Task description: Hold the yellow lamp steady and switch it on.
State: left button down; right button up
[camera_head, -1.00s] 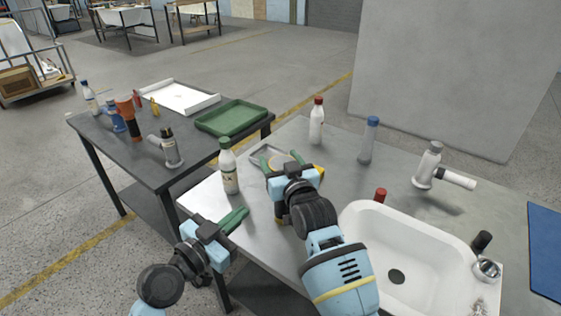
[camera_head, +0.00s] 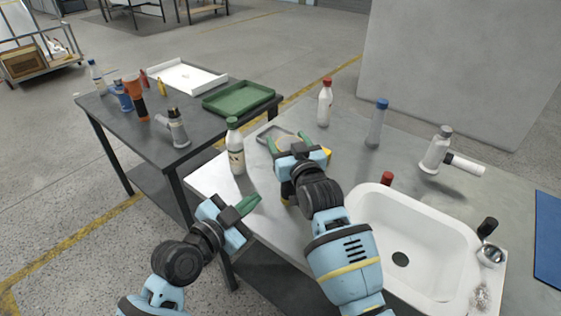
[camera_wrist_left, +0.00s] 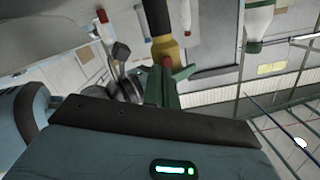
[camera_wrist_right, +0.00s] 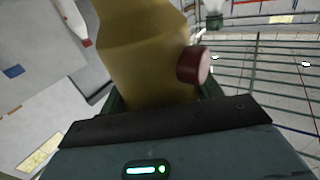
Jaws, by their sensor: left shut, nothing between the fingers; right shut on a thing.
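My right gripper (camera_head: 294,140) is shut on the yellow lamp (camera_wrist_right: 145,60), above the near part of the grey table. The lamp's yellow body fills the space between the fingers in the right wrist view. A dark red button (camera_wrist_right: 193,65) stands out from its side. In the head view the gripper and arm hide most of the lamp. My left gripper (camera_head: 249,203) is shut and empty, left of the lamp and apart from it in the head view. In the left wrist view its fingertips (camera_wrist_left: 166,72) point towards the lamp (camera_wrist_left: 165,46) and overlap its red button (camera_wrist_left: 165,62).
A green-capped bottle (camera_head: 236,155) stands close behind my left gripper. A red-capped bottle (camera_head: 325,105), a blue-capped bottle (camera_head: 377,125) and a grey-white lamp-like thing (camera_head: 440,150) stand farther back. A white sink (camera_head: 365,205) lies right. A second table holds a green tray (camera_head: 238,98).

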pick_arm(q)
jog(key=shift+s+a+r+m+t+y, duration=0.25)
jog(key=shift+m+t+y, duration=0.3)
jog(key=shift+m+y, duration=1.4)
jog(key=shift+s+a+r+m+t+y, duration=0.2)
jog(key=shift+r+m+t+y, duration=0.3)
jog(key=shift+m+y, duration=1.45)
jog(key=shift+s+a+r+m+t+y, duration=0.2)
jog(key=shift+m+t+y, duration=0.6)
jog(key=shift+m, duration=2.1)
jog(key=w+d, duration=0.5)
jog(key=w, duration=0.2)
jog(key=shift+w+d, duration=0.1)
jog(key=shift+w, duration=0.05)
